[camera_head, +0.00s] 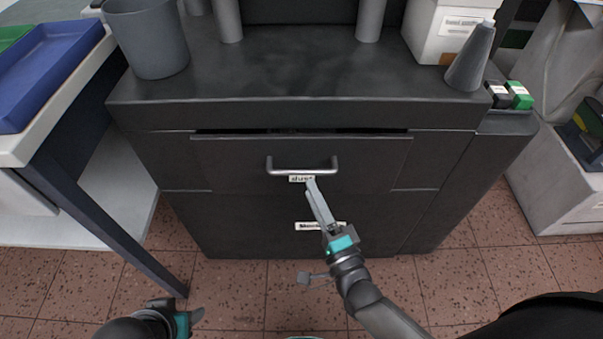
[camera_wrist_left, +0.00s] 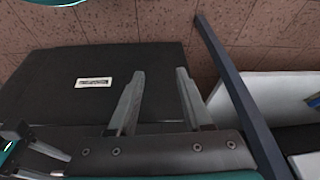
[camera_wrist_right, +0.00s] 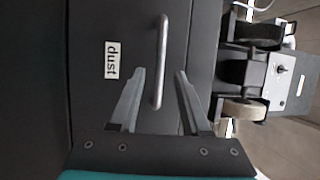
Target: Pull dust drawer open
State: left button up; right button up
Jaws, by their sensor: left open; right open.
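The dust drawer (camera_head: 232,160) is a dark panel in the upper front of the black cabinet, with a dark gap along its top edge. Its silver bar handle (camera_head: 300,170) has a "dust" label (camera_head: 300,179) just below it. My right gripper (camera_head: 310,187) is open with its fingertips close to the handle, over the label's right end. In the right wrist view the handle (camera_wrist_right: 162,55) runs between the open fingers (camera_wrist_right: 160,70); I cannot tell if they touch it. My left gripper (camera_wrist_left: 159,70) is open and empty, low at the left, away from the handle.
A lower panel with a white label (camera_head: 309,226) lies under the drawer. A grey bin (camera_head: 147,40) and a grey cone (camera_head: 470,58) stand on the cabinet top. A white table with a blue tray (camera_head: 45,75) is at the left. Tiled floor lies in front.

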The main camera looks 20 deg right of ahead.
aim_at(302, 170)
pick_arm(q)
jog(key=r, duration=0.1)
jog(key=r+b, duration=0.1)
jog(key=r, duration=0.1)
jog(key=shift+s+r+t, duration=0.2)
jog(key=shift+r+t, duration=0.05)
jog(key=shift+t, duration=0.05)
pick_arm(e)
jog(key=x, duration=0.6)
jog(key=shift+w, duration=0.2)
grip_shut()
dwell(0.6)
